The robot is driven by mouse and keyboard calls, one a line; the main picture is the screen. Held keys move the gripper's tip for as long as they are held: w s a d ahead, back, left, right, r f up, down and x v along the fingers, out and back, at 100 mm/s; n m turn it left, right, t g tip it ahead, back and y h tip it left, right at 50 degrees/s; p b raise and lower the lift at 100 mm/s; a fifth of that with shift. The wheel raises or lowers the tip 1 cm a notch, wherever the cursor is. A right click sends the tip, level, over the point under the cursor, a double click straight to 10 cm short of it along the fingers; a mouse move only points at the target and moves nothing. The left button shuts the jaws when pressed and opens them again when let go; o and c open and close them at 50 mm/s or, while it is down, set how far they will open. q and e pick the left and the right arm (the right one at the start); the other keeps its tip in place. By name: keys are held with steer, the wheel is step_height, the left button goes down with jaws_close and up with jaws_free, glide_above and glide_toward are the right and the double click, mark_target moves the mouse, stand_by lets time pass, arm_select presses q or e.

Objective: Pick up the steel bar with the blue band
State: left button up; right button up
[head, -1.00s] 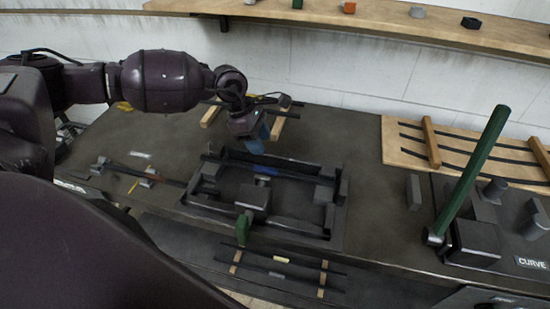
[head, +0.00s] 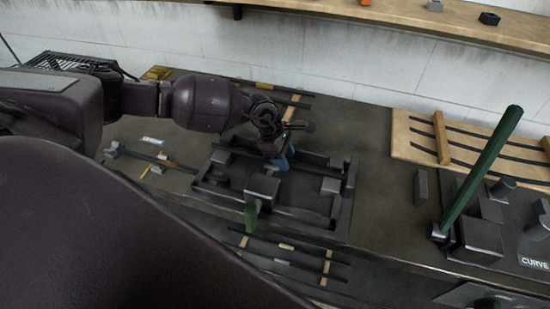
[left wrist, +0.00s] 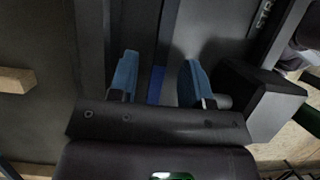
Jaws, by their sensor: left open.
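The steel bar (head: 318,170) lies across a dark rectangular fixture (head: 340,215) on the bench. Its blue band (left wrist: 155,86) shows between my fingers in the left wrist view; in the head view my gripper covers it. My left gripper (head: 281,160) is over the middle of the bar. Its two blue fingers are open, one on each side of the bar, as the left wrist view (left wrist: 158,80) shows. I cannot tell whether they touch the bar. My right gripper is not in view.
A block with a green handle (head: 251,213) stands at the fixture's front side. A bender with a tall green lever (head: 482,172) is at the right. Other bars lie on wooden strips behind, left and below in front. A slatted wooden board (head: 425,165) lies back right.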

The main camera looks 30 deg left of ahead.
arm_select(q)
steer(key=shift+f, duration=0.15)
jaws_close()
steer(key=shift+r, duration=0.2)
stand_by(0.3)
